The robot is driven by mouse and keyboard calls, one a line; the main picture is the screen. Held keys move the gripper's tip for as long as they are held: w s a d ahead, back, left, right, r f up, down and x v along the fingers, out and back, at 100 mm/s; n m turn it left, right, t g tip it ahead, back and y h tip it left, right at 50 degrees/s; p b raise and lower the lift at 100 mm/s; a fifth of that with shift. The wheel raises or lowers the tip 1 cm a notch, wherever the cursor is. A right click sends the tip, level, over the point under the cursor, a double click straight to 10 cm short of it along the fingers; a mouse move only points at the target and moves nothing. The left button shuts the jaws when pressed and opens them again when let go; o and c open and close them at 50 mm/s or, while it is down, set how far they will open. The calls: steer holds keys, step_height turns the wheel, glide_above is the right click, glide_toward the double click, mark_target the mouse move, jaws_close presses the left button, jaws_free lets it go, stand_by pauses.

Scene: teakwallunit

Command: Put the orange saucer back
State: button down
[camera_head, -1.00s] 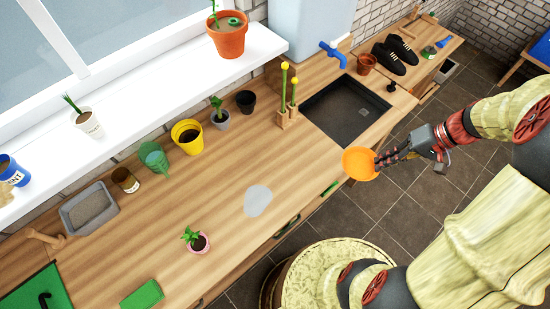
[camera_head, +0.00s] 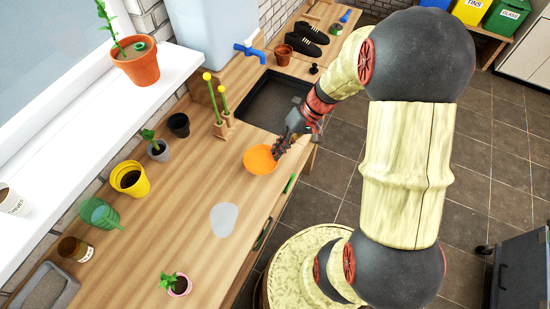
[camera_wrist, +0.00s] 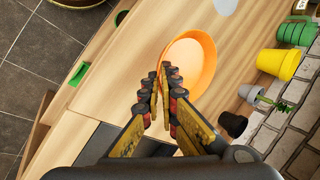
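The orange saucer (camera_head: 261,159) is over the wooden worktop, beside the sink's near-left corner; I cannot tell whether it touches the wood. My gripper (camera_head: 283,146) is at the saucer's right edge. In the wrist view, the fingertips (camera_wrist: 165,78) are closed together on the near-left rim of the saucer (camera_wrist: 196,57), which looks roughly level. A pale grey, rounded flat patch (camera_head: 224,219) lies on the worktop to the saucer's lower left, and its edge shows in the wrist view (camera_wrist: 225,5).
Wooden holders with yellow-tipped green stems (camera_head: 222,128) stand beside the sink (camera_head: 270,103). A pink potted plant (camera_head: 176,285) stands nearer. Worktop around the patch is clear.

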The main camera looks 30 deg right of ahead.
steer(key=shift+w+a+f, duration=0.4)
steer(key=shift+w+f, duration=0.05)
steer(key=shift+f, duration=0.25)
steer(key=shift+w+f+b, duration=0.15)
steer(key=shift+f+b, duration=0.5)
steer(key=shift+f, duration=1)
steer(key=shift+f, duration=0.1)
steer(key=c, duration=2.6)
jaws_free()
steer(key=shift+f, duration=0.1)
steer(key=shift+o, duration=1.4)
